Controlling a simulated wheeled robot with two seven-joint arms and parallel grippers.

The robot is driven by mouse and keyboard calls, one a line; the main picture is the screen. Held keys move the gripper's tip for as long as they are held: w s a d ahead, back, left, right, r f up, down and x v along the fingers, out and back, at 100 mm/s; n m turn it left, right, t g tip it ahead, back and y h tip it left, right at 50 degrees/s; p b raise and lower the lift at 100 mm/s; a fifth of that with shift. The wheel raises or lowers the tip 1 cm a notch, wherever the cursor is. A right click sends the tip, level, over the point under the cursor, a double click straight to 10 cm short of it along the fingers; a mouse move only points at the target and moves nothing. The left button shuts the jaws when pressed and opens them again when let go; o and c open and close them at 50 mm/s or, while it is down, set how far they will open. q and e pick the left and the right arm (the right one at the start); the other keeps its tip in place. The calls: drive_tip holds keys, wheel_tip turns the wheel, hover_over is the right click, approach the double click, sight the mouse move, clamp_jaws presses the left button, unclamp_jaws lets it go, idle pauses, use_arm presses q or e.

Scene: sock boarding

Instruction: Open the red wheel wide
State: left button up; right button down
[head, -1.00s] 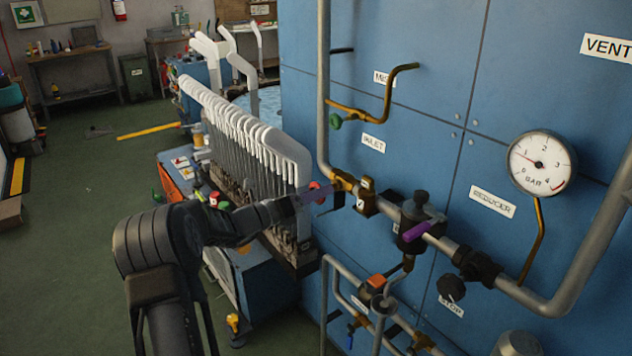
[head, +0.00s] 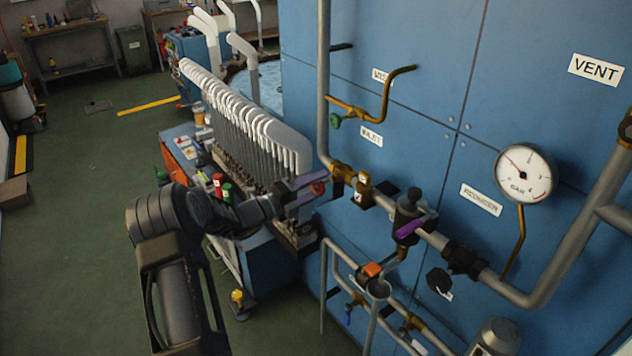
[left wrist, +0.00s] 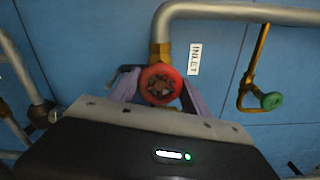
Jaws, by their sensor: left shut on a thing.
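The red wheel (head: 319,187) sits on the brass inlet valve at the foot of the vertical grey pipe. In the left wrist view the red wheel (left wrist: 160,84) faces the camera, close to the INLET label (left wrist: 194,59). My left gripper (head: 314,188) has its purple fingers on either side of the wheel, shut on it. In the left wrist view its fingers (left wrist: 160,92) show left and right of the wheel. The fingers hide part of the wheel's rim. My right gripper is not in view.
A rack of white sock-like forms (head: 245,125) stands left of the panel, close to my left arm.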

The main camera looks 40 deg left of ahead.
use_arm(q)
drive_tip(key=shift+f, duration=0.15)
drive_tip(key=o, duration=1.4)
drive_tip(key=b+v, duration=0.1)
drive_tip(key=v, duration=0.6)
drive_tip(key=shift+s+b, duration=0.3)
drive_tip(key=shift+s, duration=0.1)
drive_tip(key=shift+a, duration=0.1)
